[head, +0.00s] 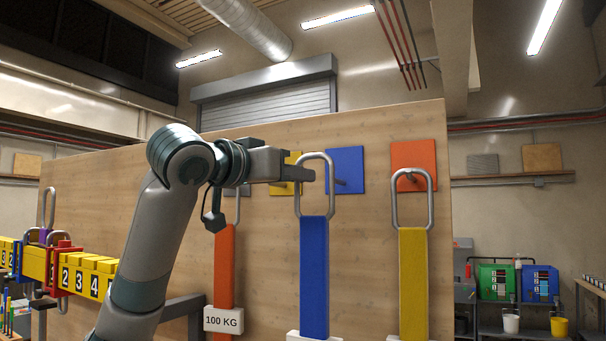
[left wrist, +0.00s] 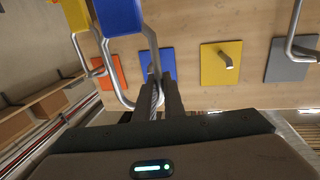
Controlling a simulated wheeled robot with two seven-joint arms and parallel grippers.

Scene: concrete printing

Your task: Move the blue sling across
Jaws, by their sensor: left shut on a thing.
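The blue sling (head: 314,275) hangs upright from its metal loop (head: 301,190), with a white label at its lower end. My left gripper (head: 311,175) is shut on that loop's upper part. In the left wrist view, the gripper (left wrist: 156,98) holds the loop in front of the blue plate (left wrist: 160,66). The blue plate (head: 349,160) and its peg are just right of the loop; I cannot tell whether the peg passes through it. The yellow plate (left wrist: 214,72) has a bare peg. My right gripper is not in view.
A yellow sling (head: 413,280) hangs at the orange plate (head: 416,156) on the right. An orange sling (head: 224,265) marked 100 KG hangs to the left. The grey plate (left wrist: 287,70) holds a metal loop. The wooden board (head: 265,225) stands behind them.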

